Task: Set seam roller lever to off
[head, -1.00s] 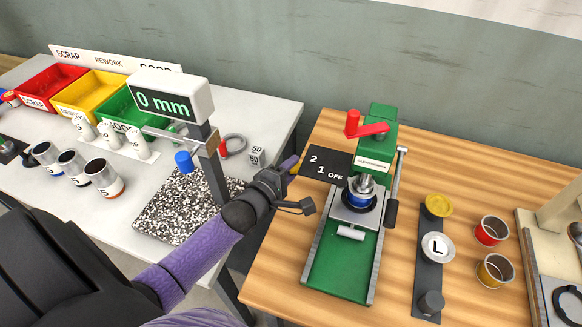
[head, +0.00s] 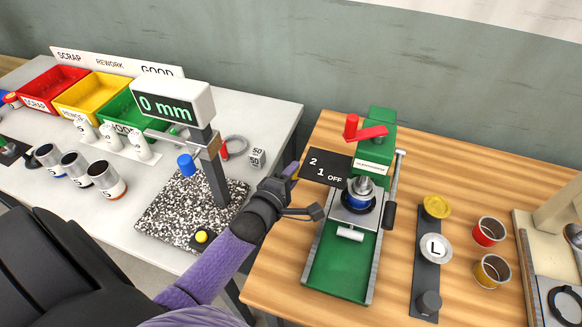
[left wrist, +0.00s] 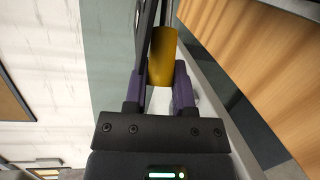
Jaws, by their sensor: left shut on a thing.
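The black plate (head: 325,166) marked 2, 1 and OFF stands at the left of the green seam roller machine (head: 340,265). A yellow-orange lever grip (left wrist: 163,55) shows between my left fingers in the left wrist view. In the head view only a small bit of it shows beside the plate's left edge. My left gripper (head: 293,170) is shut on this grip. The lever's shaft is mostly hidden, so I cannot tell which mark it stands at. My right gripper is not in view.
A gauge reading 0 mm (head: 172,104) stands on a speckled block (head: 170,215) to the left. Cans (head: 489,231) stand at the right.

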